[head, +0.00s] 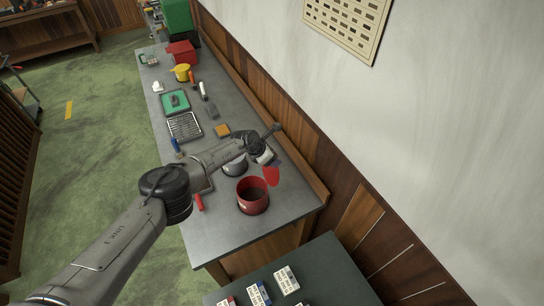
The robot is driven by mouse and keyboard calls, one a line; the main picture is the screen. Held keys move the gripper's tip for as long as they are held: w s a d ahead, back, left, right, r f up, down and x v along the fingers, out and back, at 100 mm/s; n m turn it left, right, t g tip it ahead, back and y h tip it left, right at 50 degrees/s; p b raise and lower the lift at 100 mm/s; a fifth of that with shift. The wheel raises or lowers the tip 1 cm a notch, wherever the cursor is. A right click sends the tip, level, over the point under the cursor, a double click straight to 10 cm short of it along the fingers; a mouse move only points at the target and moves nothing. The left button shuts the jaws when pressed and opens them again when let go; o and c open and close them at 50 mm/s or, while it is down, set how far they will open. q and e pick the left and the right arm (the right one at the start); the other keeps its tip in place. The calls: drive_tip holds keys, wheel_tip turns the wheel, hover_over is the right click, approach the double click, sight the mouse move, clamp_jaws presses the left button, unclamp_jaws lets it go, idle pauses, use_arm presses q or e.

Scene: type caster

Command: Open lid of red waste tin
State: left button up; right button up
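The red waste tin (252,205) stands upright near the front end of the grey workbench. Its top is open and its dark inside shows. Its red lid (271,175) stands raised at the tin's back right rim. My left arm reaches in from the lower left across the bench. My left gripper (266,158) is just behind the tin and lid, apart from the tin's body. Its fingers are too small and partly hidden, so I cannot tell whether they are open or touching the lid. My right gripper is not in view.
The workbench (222,225) runs along the wall. A red-handled tool (198,202) lies left of the tin. A dark rack (184,126), a green tray (174,103), a yellow pot (182,73) and a red box (182,53) stand farther back. A dark table (335,270) with small boxes is in front.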

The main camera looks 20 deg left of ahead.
use_arm(q)
drive_tip(key=shift+r, duration=0.15)
drive_tip(key=shift+s+a+r+p, duration=0.1)
drive_tip(key=shift+a+r+p, duration=0.05)
drive_tip(key=shift+r+p, duration=0.35)
drive_tip(key=p+v, duration=0.2)
drive_tip(key=v, duration=1)
drive_tip(key=shift+s, duration=0.3)
drive_tip(key=shift+a+r, duration=0.15)
